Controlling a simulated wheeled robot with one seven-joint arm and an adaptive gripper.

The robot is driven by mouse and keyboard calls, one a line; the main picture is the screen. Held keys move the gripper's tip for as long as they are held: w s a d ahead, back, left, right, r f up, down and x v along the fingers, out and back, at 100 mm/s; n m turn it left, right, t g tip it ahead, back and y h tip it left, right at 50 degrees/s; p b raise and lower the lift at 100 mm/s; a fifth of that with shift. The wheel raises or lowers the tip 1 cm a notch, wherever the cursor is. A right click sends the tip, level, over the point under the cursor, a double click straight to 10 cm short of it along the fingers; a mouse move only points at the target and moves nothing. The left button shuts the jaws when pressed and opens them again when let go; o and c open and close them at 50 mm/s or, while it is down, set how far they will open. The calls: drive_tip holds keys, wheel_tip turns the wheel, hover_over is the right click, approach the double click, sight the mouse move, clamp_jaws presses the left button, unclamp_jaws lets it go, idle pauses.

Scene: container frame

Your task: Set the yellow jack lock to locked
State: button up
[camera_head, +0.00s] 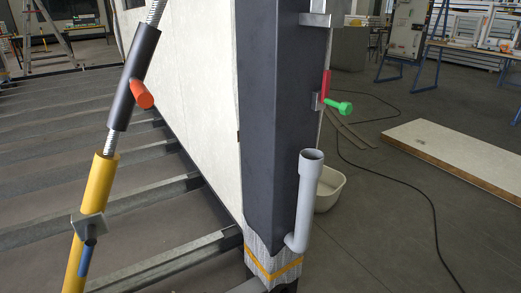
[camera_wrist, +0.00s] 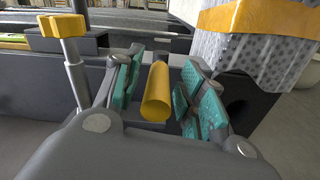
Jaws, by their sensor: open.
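My gripper (camera_wrist: 164,84) is open in the wrist view, its teal-padded fingers on either side of a yellow cylindrical handle (camera_wrist: 157,97). The handle points toward the camera, with a visible gap to the right finger; I cannot tell whether the left finger touches it. A second yellow part, a knob (camera_wrist: 62,26) on a metal rod, stands upright at the left. I cannot tell for certain which yellow part is the jack lock, nor its lock state. My gripper and these parts do not show in the head view.
In the head view, a yellow tube (camera_head: 97,187) with a blue handle (camera_head: 85,261) and an orange knob (camera_head: 141,93) above it leans at left. A dark post (camera_head: 270,120) carries a green knob (camera_head: 340,107) and grey pipe (camera_head: 308,195). Its wrapped foot (camera_wrist: 265,60) is close right of my gripper.

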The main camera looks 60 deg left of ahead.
drive_tip(key=w+d, duration=0.1)
drive_tip(key=d, duration=1.1)
idle(0.5)
